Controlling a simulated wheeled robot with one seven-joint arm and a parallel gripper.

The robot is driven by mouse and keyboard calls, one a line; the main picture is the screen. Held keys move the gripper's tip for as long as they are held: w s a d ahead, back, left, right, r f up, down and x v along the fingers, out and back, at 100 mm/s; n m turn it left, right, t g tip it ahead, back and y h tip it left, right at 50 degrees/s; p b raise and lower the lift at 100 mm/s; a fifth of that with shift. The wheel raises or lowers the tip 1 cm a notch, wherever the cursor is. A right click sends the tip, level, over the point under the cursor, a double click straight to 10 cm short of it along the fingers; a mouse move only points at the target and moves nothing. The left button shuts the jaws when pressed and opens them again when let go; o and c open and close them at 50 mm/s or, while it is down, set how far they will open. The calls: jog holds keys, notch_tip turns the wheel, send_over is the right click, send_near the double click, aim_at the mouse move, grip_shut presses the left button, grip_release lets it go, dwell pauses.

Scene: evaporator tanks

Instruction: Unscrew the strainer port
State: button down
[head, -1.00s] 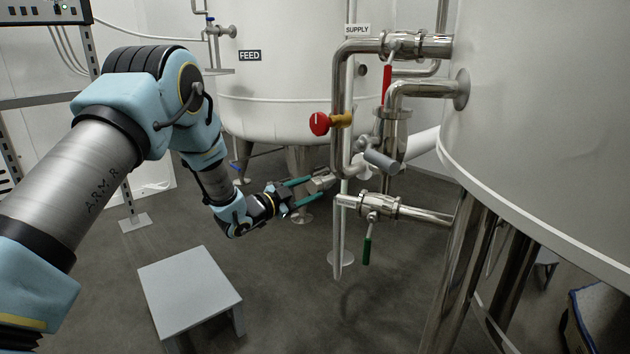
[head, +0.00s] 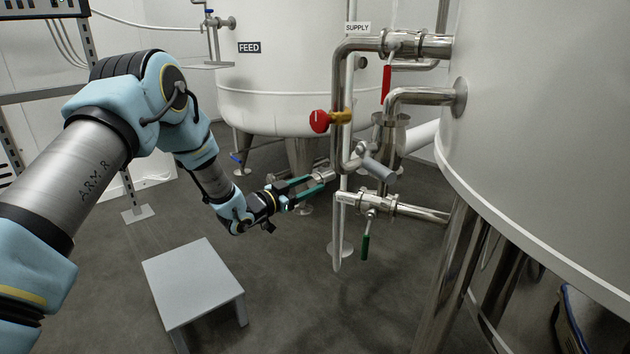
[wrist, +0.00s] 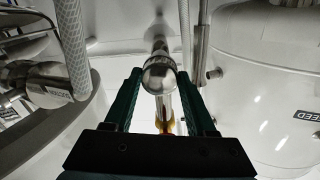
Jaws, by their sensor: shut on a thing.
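The strainer port (head: 323,174) is a short round metal cap on the left side of the lower supply pipework. In the wrist view its shiny round end (wrist: 159,75) sits between the fingertips. My gripper (head: 320,179) has green fingers, one on each side of the cap, and is shut on it. The gripper also shows in the wrist view (wrist: 160,78). The cap still lines up with the pipe; its thread is hidden.
A red knob (head: 320,121) is above the gripper. A red-handled valve (head: 387,84) and a green-handled valve (head: 366,246) are to the right. A grey step (head: 193,285) stands on the floor below my arm. The feed tank (head: 290,90) is behind.

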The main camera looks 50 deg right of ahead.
jog(key=c, duration=0.5)
grip_release()
